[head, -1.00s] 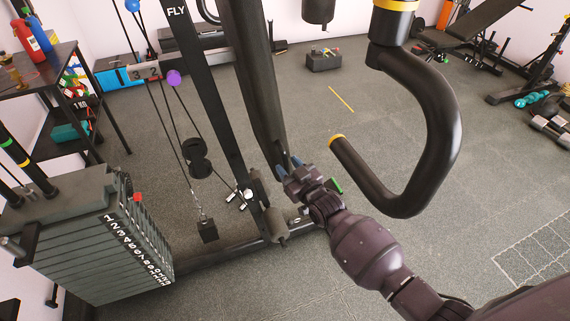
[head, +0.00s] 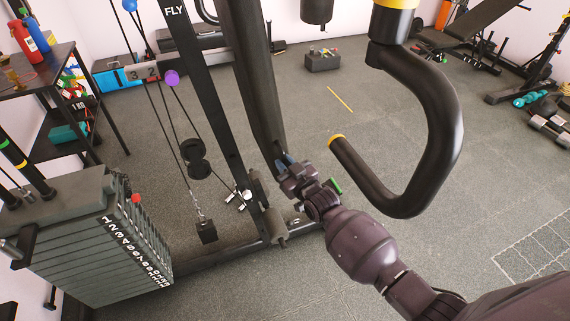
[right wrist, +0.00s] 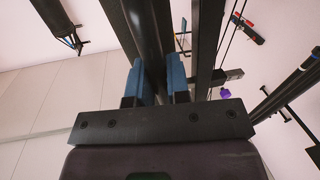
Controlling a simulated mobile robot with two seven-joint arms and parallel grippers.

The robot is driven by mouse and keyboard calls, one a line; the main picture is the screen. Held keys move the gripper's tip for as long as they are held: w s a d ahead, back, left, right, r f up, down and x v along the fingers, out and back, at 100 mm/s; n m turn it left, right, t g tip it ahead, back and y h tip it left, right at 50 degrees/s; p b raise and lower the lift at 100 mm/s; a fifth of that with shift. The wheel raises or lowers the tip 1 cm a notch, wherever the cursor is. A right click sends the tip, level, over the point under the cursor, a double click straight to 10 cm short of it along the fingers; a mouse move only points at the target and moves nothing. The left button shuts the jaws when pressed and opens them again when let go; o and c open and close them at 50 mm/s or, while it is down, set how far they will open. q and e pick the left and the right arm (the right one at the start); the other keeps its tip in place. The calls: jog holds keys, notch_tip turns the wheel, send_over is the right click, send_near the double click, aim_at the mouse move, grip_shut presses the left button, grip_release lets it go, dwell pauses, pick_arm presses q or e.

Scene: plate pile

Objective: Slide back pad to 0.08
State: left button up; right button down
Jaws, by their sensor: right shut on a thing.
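The back pad (head: 254,85) is a long dark upright pad on the frame of the exercise machine in the head view. My right gripper (head: 284,162) is at its lower end, with blue fingertips on either side of its edge. In the right wrist view, the two blue fingers of the right gripper (right wrist: 157,82) are shut on the dark back pad (right wrist: 148,30), which runs up between them. The fingers partly hide the gripped edge. My left gripper is in neither view.
A curved black handle (head: 440,130) hangs close to the right of my right arm. A black upright marked FLY (head: 205,90) stands left of the pad. A numbered weight stack (head: 95,245) is at the lower left. Open floor (head: 345,95) lies behind.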

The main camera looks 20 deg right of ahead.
jog(key=d, duration=0.3)
jog(key=shift+d, duration=0.3)
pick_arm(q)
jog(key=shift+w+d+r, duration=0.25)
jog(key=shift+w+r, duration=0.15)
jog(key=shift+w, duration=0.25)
pick_arm(e)
jog(key=shift+d, duration=0.45)
jog(key=c, duration=1.1)
grip_release()
jog(key=shift+d, duration=0.15)
pick_arm(q)
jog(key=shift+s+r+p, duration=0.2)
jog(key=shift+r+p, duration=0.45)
jog(key=shift+p, duration=0.25)
pick_arm(e)
jog(key=v, duration=1)
jog(key=shift+s, duration=0.35)
